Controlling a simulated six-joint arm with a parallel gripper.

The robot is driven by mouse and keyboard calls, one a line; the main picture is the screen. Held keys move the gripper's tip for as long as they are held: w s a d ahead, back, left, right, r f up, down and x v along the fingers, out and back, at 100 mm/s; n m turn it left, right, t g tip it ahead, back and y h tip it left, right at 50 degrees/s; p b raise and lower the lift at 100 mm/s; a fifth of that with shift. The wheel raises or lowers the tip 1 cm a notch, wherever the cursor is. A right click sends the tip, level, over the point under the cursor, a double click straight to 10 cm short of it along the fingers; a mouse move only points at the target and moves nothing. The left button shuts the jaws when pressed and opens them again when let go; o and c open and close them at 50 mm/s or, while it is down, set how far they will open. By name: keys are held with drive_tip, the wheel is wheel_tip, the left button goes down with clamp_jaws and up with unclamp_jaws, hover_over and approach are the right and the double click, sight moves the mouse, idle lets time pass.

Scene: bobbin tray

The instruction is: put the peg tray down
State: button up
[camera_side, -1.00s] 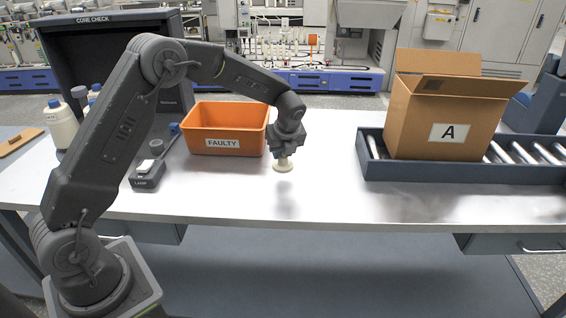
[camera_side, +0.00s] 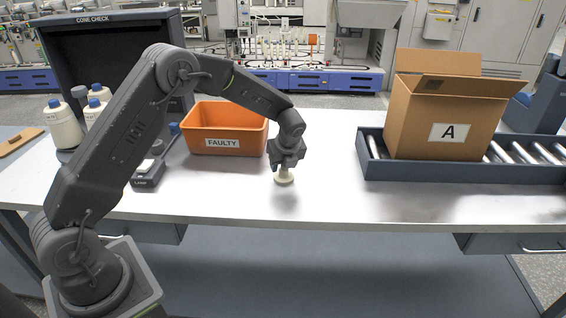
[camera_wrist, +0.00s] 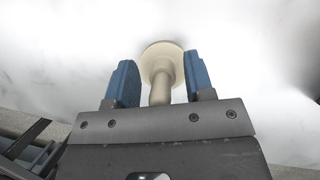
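A cream bobbin-like piece with a round flange and a narrower stem (camera_side: 284,178) is at my gripper (camera_side: 285,165), low over the middle of the table. In the wrist view, the bobbin (camera_wrist: 160,66) sits between my blue fingers (camera_wrist: 160,84), its flange edges meeting them and gaps showing beside its stem. It moves with my gripper, so I take the fingers as shut on it. A soft shadow lies just below it; whether it touches the table is unclear. I see no peg tray in either view.
An orange FAULTY bin (camera_side: 226,118) stands left behind my gripper. A carton marked A (camera_side: 440,105) rests on a roller conveyor (camera_side: 420,172) at the right. The table front (camera_side: 330,205) is clear.

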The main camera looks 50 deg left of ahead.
drive_tip(key=shift+o, duration=0.3)
drive_tip(key=shift+d+r, duration=0.1)
drive_tip(key=shift+r, duration=0.4)
drive_tip(key=v, duration=1.2)
drive_tip(key=s+d+r+n+t+h, duration=0.2)
drive_tip(key=s+d+r+n, duration=0.2)
drive_tip(key=s+r+n, duration=0.8)
drive_tip(key=s+d+f+n+t+h, duration=0.1)
drive_tip(key=s+n, duration=0.4)
drive_tip(key=s, duration=0.4)
drive_tip(key=s+d+f+n+t+h, duration=0.1)
drive_tip(key=s+n, duration=0.4)
drive_tip(key=s, duration=0.5)
drive_tip(key=shift+d+f, duration=0.3)
drive_tip(key=shift+d, duration=0.35)
